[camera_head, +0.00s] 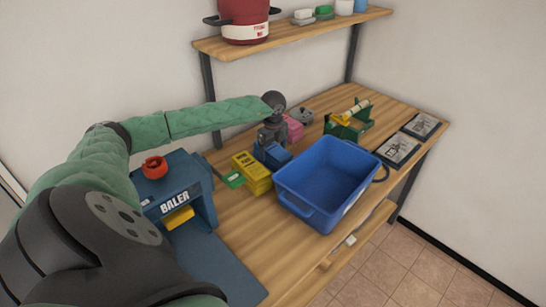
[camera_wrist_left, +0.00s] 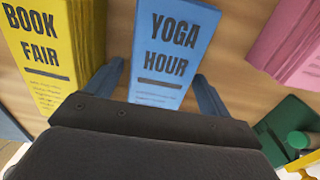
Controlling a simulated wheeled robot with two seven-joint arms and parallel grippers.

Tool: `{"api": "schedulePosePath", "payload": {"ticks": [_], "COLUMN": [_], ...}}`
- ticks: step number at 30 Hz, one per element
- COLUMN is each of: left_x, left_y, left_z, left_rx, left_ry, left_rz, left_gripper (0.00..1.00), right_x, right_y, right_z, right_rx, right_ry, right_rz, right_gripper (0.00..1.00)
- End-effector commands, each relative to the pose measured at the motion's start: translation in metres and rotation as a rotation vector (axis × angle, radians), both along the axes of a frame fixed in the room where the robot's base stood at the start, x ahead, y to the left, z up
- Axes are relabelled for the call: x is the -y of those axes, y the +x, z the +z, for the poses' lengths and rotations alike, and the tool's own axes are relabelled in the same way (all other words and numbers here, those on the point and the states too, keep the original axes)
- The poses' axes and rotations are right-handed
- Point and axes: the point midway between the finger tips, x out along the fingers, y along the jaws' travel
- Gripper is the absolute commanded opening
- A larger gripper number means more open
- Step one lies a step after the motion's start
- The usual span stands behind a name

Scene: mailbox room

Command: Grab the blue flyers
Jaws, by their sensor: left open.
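The blue flyers (camera_head: 279,156) are a stack on the wooden table, between the yellow flyers (camera_head: 252,172) and the pink flyers (camera_head: 294,128). In the left wrist view the top blue flyer (camera_wrist_left: 172,50) reads "YOGA HOUR". My left gripper (camera_head: 270,143) points down over this stack and hides part of it. In the left wrist view its two fingers (camera_wrist_left: 157,90) are open, one on each side of the stack's near end. I cannot tell whether they touch it. My right gripper is in neither view.
A blue bin (camera_head: 286,190) stands just right of the flyers. The blue baler (camera_head: 205,186), with a red ring on top, is at the left. A green device (camera_head: 345,130) and two dark-framed pictures (camera_head: 398,150) are at the right. A shelf (camera_head: 300,33) hangs above.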

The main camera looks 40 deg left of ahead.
Motion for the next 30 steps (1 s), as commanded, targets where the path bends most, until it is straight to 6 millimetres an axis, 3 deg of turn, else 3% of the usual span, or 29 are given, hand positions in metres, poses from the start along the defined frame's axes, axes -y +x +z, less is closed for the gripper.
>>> {"api": "schedulePosePath", "payload": {"ticks": [7, 19, 30], "left_x": [0.0001, 0.0001, -0.0003], "left_y": [0.0000, 0.0000, -0.0005], "left_z": [-0.0009, -0.0004, 0.0011], "left_rx": [0.000, 0.000, 0.002], "left_ry": [0.000, 0.000, 0.000], "left_rz": [0.000, 0.000, 0.000], "left_gripper": [0.80, 0.03, 0.03], "right_x": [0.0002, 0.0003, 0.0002], "right_y": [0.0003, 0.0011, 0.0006], "right_z": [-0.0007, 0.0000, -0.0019], "right_rx": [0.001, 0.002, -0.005], "right_ry": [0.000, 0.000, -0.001], "right_rz": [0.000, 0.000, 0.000], "right_gripper": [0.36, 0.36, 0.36]}}
